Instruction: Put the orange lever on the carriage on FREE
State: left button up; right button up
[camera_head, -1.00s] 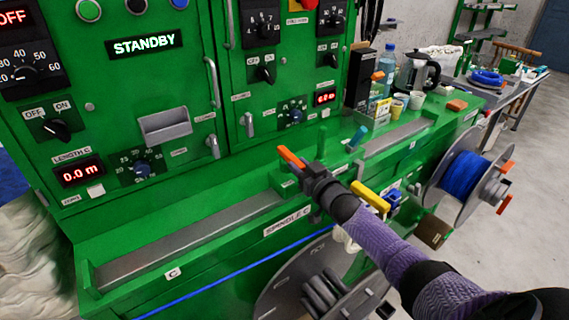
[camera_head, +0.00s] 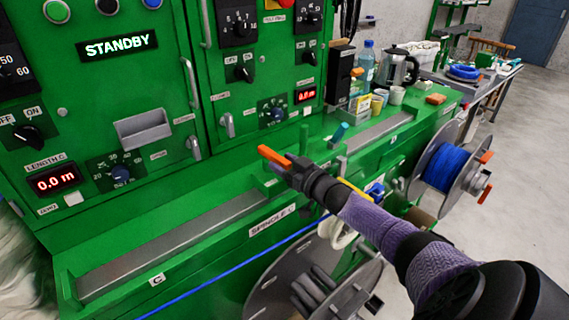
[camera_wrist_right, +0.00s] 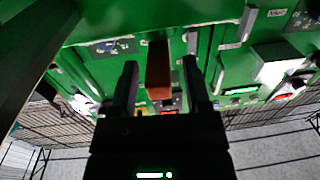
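The orange lever (camera_head: 275,156) sticks out to the upper left beyond the tips of my right gripper (camera_head: 291,171) in the head view, over the machine's green ledge. In the right wrist view, the lever (camera_wrist_right: 159,80) shows as an orange-brown bar between the two dark fingers of my right gripper (camera_wrist_right: 160,66). Gaps show on both sides of the bar, so the fingers are open around it. The carriage under the lever is mostly hidden by my gripper and arm, and no FREE marking is readable. My left gripper is not in view.
A yellow handle (camera_head: 357,190) lies partly behind my right arm. A blue cable (camera_head: 235,262) runs along the machine's front below the ledge. A blue cable spool (camera_head: 441,168) stands at the right. Cups, a bottle (camera_head: 367,64) and a kettle (camera_head: 397,67) stand at the back.

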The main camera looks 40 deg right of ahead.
notch_tip(320, 180, up, 10)
jog(key=p, duration=0.4)
jog(key=shift+f, duration=0.1)
